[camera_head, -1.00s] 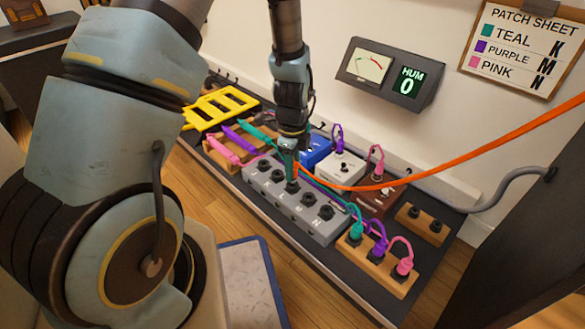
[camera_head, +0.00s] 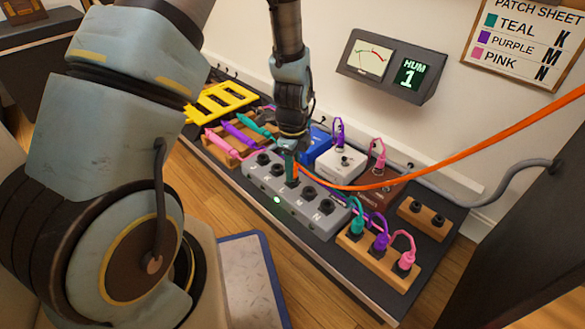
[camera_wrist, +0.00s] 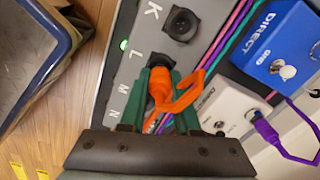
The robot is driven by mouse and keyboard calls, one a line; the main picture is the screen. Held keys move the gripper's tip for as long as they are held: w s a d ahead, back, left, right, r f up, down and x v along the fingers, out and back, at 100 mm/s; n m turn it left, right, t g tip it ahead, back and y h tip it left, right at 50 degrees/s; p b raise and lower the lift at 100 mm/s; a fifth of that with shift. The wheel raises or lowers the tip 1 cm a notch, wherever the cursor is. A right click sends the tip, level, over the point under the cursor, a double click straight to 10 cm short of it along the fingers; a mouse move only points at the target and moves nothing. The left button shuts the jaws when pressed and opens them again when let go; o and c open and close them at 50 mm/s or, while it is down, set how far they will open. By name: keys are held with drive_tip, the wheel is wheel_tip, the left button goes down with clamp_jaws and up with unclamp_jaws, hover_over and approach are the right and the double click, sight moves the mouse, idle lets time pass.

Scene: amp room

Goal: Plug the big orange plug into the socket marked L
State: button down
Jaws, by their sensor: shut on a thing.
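The big orange plug (camera_wrist: 162,86) is between my gripper's two green fingers (camera_wrist: 163,95) in the wrist view. Its front end sits in the socket beside the letter L (camera_wrist: 137,55), with part of the dark socket rim showing. My gripper (camera_head: 291,172) is shut on the plug, pointing down at the grey socket box (camera_head: 322,225) in the head view, where it hides most of the plug. A green light (camera_head: 277,200) glows on the box near L. The orange cable (camera_head: 450,155) runs from the plug to the upper right.
Socket K (camera_wrist: 182,24) is empty. Blue (camera_head: 316,147), white (camera_head: 341,162) and brown pedals stand behind the box. Teal, purple and pink plugs stand in a wooden block (camera_head: 378,265). More coloured plugs lie left beside a yellow rack (camera_head: 222,105). The meter (camera_head: 393,75) reads HUM 1.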

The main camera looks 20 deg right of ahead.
drive_tip(key=c, duration=0.6)
unclamp_jaws()
drive_tip(key=shift+o, duration=0.2)
wheel_tip(320, 180, up, 11)
drive_tip(key=p, duration=0.5)
drive_tip(key=shift+f, duration=0.1)
